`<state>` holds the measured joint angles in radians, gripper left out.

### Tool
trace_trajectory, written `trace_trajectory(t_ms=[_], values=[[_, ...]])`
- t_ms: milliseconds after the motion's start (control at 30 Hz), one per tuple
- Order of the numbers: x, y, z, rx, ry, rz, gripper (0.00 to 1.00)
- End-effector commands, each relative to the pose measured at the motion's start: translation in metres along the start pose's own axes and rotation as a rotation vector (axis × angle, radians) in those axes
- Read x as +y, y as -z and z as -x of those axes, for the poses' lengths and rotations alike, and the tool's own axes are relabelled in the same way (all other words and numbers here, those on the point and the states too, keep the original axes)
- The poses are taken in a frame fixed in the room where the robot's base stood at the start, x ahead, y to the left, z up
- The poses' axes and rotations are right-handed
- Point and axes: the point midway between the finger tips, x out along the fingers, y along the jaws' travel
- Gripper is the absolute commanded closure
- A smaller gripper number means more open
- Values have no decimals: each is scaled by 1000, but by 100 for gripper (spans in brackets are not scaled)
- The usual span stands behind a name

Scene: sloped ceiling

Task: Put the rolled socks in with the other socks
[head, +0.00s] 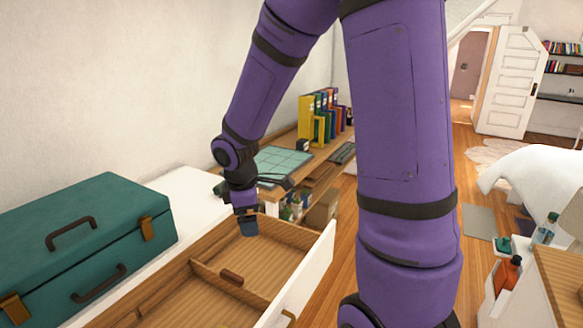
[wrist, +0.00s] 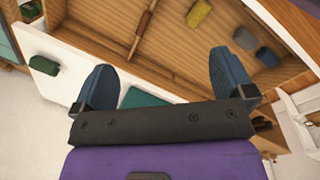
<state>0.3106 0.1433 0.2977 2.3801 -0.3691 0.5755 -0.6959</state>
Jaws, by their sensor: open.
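My gripper (head: 248,228) hangs fingers-down over the far end of the open wooden drawer (head: 262,255). In the wrist view its two blue fingers (wrist: 164,80) are spread with nothing between them. A dark green rounded bundle (wrist: 43,65), which may be the rolled socks, lies outside the drawer on the white dresser top.
A teal suitcase (head: 85,240) stands on the white dresser at left. A brown piece (head: 231,277) sits on the drawer divider. Beyond is a wooden desk with a green mat (head: 270,163) and binders (head: 318,115). A teal patch (wrist: 140,97) below the fingers is partly hidden.

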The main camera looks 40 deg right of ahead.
Motion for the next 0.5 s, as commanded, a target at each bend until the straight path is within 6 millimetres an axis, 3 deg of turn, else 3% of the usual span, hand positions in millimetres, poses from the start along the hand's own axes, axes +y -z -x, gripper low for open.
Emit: trace_trajectory(t_ms=[33,200,500], values=[[-3,-3,18,4,-27,-50,0],[-21,-18,69,30,-85,-241,0],[-67,-45,145,150,-140,-573,0]])
